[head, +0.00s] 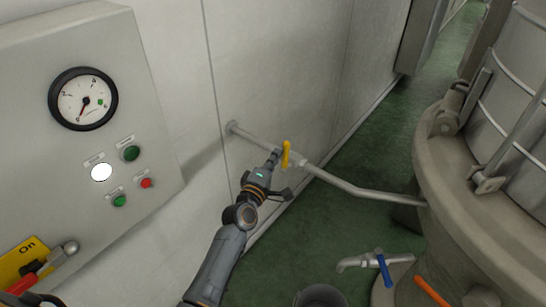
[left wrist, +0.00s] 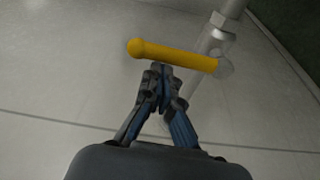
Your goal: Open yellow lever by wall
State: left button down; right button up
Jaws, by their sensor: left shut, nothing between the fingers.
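The yellow lever (head: 286,154) sits on a grey pipe (head: 345,186) that runs out of the wall. In the left wrist view the yellow lever (left wrist: 170,54) lies across the picture, its round end at the left and its pivot on the pipe valve (left wrist: 216,48) at the right. My left gripper (head: 276,156) is shut and empty, its fingertips close beside the lever. In the left wrist view the fingertips (left wrist: 159,72) meet just below the lever's middle; I cannot tell whether they touch it. My right gripper is not clearly in view.
A control box with a gauge (head: 83,99) and several buttons hangs at the left, with a red-handled switch (head: 30,280) below. A large metal vessel (head: 490,180) fills the right. A blue lever (head: 384,268), an orange lever (head: 432,291) and a bucket (head: 321,296) are low down.

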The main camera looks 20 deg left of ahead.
aim_at(284, 164)
pick_arm(q)
jog(key=d+m+b, duration=0.2)
jog(key=m, duration=0.1)
jog(key=s+d+m+t+b, duration=0.1)
jog(key=m, duration=0.1)
jog(key=shift+f+h, duration=0.3)
jog(key=shift+h, duration=0.1)
jog(key=s+d+f+m+h+b, duration=0.1)
jog(key=d+f+m+h+b, duration=0.3)
jog(key=m, duration=1.1)
jog(key=shift+s+d+f+h+b, duration=0.35)
jog(key=shift+f+b, duration=0.35)
jog(key=shift+b, duration=0.6)
jog(key=shift+m+h, duration=0.25)
jog(key=shift+m, duration=0.05)
jog(key=shift+a, duration=0.1)
